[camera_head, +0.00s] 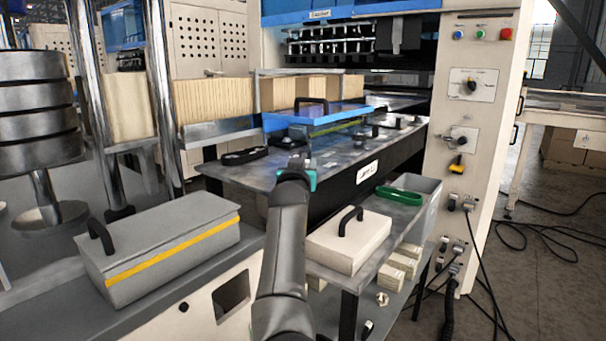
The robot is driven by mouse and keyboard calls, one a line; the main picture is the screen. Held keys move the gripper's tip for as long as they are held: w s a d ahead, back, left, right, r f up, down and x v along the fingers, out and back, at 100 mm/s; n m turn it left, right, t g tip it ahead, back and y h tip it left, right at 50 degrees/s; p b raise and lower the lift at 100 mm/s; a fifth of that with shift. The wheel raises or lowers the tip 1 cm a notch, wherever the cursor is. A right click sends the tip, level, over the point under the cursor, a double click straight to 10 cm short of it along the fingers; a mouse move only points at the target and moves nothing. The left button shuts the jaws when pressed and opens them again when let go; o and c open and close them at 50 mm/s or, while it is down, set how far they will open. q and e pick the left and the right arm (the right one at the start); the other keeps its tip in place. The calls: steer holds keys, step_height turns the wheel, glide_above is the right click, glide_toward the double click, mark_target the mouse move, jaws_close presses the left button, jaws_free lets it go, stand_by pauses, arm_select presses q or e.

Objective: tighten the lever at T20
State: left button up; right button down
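No label reading T20 is legible, so I cannot tell which part is the task's lever. Small dark fittings (243,156) sit on the grey machine table (240,176), and more lie toward its far right. A dark rotary handle (460,139) and a yellow-and-black handle (457,164) are on the cream panel at right. One arm of mine rises from the bottom, leaning slightly right; I take it as the left. Its gripper (300,165), with a teal part, is at the table's near edge. Its fingers are too small and hidden to read. My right gripper is out of view.
A blue plate with a black handle (318,118) stands above the table. A grey box (165,250) with a yellow stripe is at left. A cream case (348,240) and a green-handled item (400,196) sit on the lower cart. Cables (545,240) lie on the floor at right.

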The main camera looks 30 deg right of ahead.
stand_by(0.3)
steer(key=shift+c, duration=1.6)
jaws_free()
